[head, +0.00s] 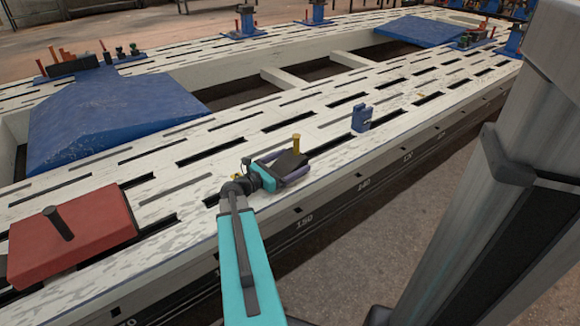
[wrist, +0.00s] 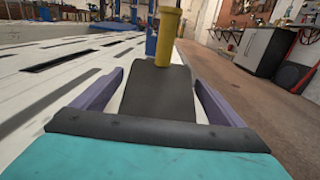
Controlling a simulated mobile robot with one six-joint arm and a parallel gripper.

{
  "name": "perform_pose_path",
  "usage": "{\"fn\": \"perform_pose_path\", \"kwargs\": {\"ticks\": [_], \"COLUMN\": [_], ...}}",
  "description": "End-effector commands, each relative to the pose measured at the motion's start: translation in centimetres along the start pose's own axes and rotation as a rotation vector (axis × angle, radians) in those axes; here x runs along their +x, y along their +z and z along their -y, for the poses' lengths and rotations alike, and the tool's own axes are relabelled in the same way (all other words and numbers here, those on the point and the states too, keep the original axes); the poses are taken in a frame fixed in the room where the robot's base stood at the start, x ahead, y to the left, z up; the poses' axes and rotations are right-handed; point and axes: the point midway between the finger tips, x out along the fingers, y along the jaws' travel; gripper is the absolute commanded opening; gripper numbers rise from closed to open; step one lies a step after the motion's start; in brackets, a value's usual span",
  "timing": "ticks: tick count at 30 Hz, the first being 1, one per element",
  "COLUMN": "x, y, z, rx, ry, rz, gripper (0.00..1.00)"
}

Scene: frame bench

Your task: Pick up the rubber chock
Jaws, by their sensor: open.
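The rubber chock, a black block with an upright yellow peg at its far end, lies on the slotted white frame. In the head view the chock (head: 291,160) is partly hidden by my gripper (head: 284,165). In the wrist view the chock (wrist: 157,95) sits between the two purple fingers of my gripper (wrist: 158,84). The fingers are open, one along each side of it. A gap shows on the left; on the right the finger is close, and I cannot tell whether it touches. The chock's near end is hidden behind the gripper's dark front edge.
A red block (head: 72,236) with a dark peg lies on the frame at left. A small blue block (head: 361,118) stands beyond the chock. A large blue wedge (head: 115,120) lies at far left. The frame's near edge (head: 330,200) drops to the floor close by.

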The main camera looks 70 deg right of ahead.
Motion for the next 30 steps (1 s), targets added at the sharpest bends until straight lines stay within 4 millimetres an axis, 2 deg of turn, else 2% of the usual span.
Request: {"fn": "perform_pose_path", "kwargs": {"ticks": [1,12,13,23,30], "x": [0.0,0.0,0.0,0.0,0.0], "y": [0.0,0.0,0.1,0.4,2.3], "z": [0.0,0.0,0.0,0.0,0.0], "rx": [0.000,0.000,0.000,0.000,0.001], "ry": [0.000,0.000,0.000,0.000,0.000], "rz": [0.000,0.000,0.003,0.003,0.003], "gripper": [0.89,0.26,0.24,0.24,0.24]}}
